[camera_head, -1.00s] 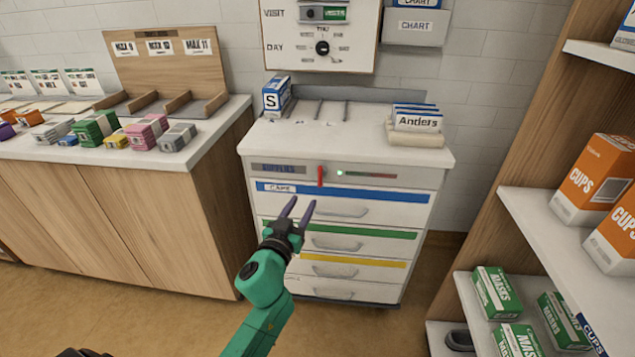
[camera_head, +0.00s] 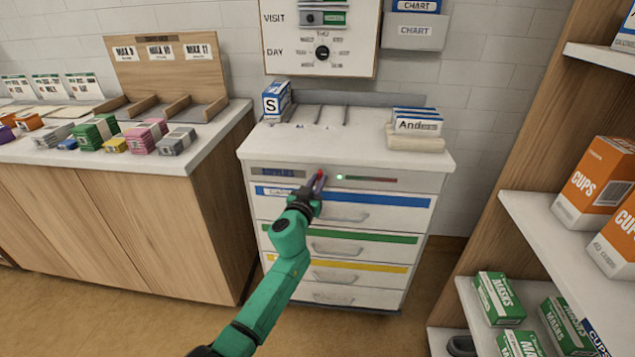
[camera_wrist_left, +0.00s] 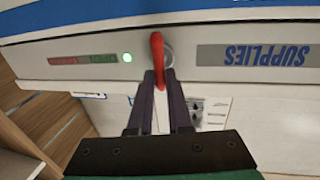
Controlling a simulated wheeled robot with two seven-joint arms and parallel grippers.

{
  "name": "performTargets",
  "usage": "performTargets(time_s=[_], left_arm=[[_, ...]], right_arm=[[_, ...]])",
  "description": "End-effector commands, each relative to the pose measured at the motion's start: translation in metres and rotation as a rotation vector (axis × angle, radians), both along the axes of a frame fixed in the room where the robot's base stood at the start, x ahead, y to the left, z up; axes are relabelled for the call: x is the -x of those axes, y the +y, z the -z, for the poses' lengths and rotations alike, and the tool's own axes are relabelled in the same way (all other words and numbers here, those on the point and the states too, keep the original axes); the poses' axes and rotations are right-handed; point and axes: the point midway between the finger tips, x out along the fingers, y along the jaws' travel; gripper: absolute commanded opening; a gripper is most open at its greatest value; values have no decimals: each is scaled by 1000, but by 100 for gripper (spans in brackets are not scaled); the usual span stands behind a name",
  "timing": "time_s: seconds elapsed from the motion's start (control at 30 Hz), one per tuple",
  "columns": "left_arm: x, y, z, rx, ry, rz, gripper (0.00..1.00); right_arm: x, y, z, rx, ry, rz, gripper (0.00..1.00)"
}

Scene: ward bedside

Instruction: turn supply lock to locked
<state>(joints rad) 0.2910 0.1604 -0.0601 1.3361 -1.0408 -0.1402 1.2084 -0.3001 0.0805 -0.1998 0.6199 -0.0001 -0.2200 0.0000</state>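The supply lock's red lever (camera_wrist_left: 157,58) stands roughly upright on the front panel of the white supply cart (camera_head: 350,150), beside a blue-grey label plate (camera_wrist_left: 258,56) reading SUPPLIES. A lit green lamp (camera_wrist_left: 127,58) is beside it, then a green and a red field whose words are too small to read. My left gripper (camera_head: 318,181) is at the lock. In the left wrist view its two dark fingers (camera_wrist_left: 160,84) lie either side of the lever and appear closed on its end. In the head view the fingers cover part of the lever. My right gripper is out of view.
Drawers with blue, green and yellow strips lie below the panel. A wooden counter (camera_head: 215,130) with several small boxes is on the left. A shelf unit (camera_head: 540,210) with cups and masks boxes stands close on the right.

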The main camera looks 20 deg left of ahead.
Motion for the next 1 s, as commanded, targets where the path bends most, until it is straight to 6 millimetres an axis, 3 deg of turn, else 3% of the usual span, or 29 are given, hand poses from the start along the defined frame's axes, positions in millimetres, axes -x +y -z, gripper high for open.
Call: performTargets(time_s=[0.47,1.0], left_arm=[[0,-1,-1,-64,22,0,0],[-2,-8,-2,-477,154,1,0]], right_arm=[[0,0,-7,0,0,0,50],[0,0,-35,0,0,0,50]])
